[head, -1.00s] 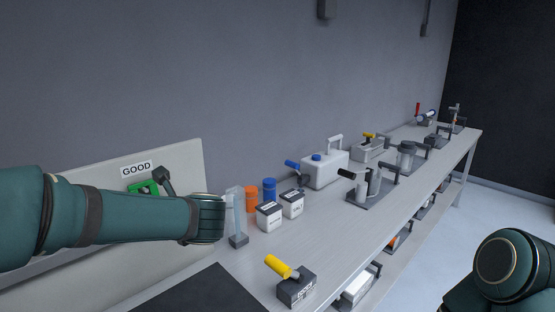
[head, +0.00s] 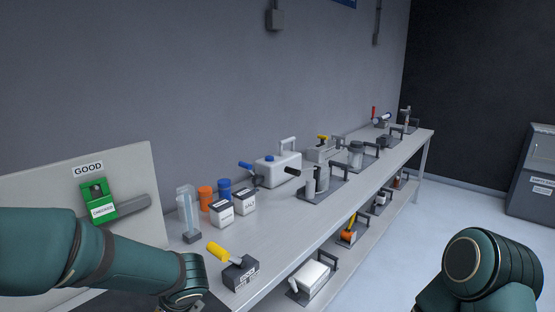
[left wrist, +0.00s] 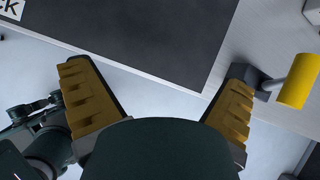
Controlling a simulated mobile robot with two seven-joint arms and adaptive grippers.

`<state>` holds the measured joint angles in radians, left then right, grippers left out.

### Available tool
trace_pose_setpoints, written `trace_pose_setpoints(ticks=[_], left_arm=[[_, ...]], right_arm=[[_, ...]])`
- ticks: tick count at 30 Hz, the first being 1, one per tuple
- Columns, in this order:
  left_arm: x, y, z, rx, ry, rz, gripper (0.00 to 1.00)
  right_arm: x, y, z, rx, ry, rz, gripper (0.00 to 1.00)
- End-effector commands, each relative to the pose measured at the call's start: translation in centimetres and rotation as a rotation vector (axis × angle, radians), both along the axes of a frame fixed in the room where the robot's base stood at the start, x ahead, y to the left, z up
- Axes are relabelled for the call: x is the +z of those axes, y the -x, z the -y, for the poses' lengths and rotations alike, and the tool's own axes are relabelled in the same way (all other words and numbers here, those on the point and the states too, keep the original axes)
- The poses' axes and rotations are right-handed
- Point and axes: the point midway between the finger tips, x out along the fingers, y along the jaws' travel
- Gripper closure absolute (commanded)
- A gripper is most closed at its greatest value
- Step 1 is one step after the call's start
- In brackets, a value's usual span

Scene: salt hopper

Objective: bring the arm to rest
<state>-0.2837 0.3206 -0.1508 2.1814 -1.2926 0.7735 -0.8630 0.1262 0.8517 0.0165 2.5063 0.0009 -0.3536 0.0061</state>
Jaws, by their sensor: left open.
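My left arm (head: 120,262) comes in from the left of the head view and slopes down to the bottom edge. Its gripper is mostly cut off there. In the left wrist view my left gripper (left wrist: 156,92) is open, its two yellow-padded fingers wide apart with nothing between them. The fingers show over the front edge of the bench and a dark mat (left wrist: 150,30). A yellow-handled tool on a dark block (head: 240,272) is just right of the left wrist in the head view. My right arm (head: 490,265) shows at the bottom right; its gripper is out of view.
The bench (head: 290,223) runs away to the right. It holds a clear column (head: 187,212), orange jar (head: 206,198), blue jar (head: 224,189), labelled boxes (head: 222,212) and a white jug (head: 278,170).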

Motion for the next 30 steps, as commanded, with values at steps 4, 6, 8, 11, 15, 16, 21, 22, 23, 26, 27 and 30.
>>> trace_pose_setpoints(ticks=[4,6,8,11,15,16,21,22,23,26,27,30], left_arm=[[-8.6,4.6,4.5,0.271,0.342,-0.124,0.00],[-12.1,7.0,7.0,0.464,0.508,-0.176,0.00],[-14.6,8.9,8.9,0.655,0.637,-0.212,0.00],[-17.9,11.5,11.6,1.009,0.812,-0.247,0.00],[-21.2,13.9,13.6,1.504,0.956,-0.224,0.00],[-21.8,14.4,13.7,1.597,0.970,-0.211,0.00],[-24.0,15.8,13.5,1.968,1.002,-0.118,0.00],[-24.2,15.9,13.4,2.004,1.002,-0.104,0.00],[-24.3,16.1,13.4,2.032,1.003,-0.095,0.00],[-24.6,16.2,13.2,2.079,1.002,-0.075,0.00],[-24.6,16.2,13.2,2.083,1.002,-0.074,0.00],[-24.6,16.2,13.2,2.081,1.003,-0.073,0.00]], right_arm=[[0.0,0.0,0.0,-0.001,0.000,-0.001,0.54],[0.0,0.1,0.1,-0.002,0.001,-0.002,0.54],[0.0,0.1,0.1,-0.002,0.001,-0.002,0.54],[0.0,0.1,0.1,-0.002,0.001,-0.002,0.54],[0.0,0.0,0.1,-0.001,0.001,-0.001,0.54],[0.0,0.1,0.1,-0.001,0.001,-0.001,0.54],[0.0,0.1,0.1,-0.002,0.001,-0.002,0.54],[0.0,0.1,0.1,-0.002,0.001,-0.002,0.54],[0.0,0.1,0.1,-0.002,0.001,-0.002,0.54],[0.0,0.1,0.1,-0.002,0.001,-0.002,0.54],[0.0,0.1,0.1,-0.002,0.001,-0.002,0.54],[0.0,0.1,0.1,-0.002,0.001,-0.002,0.54]])
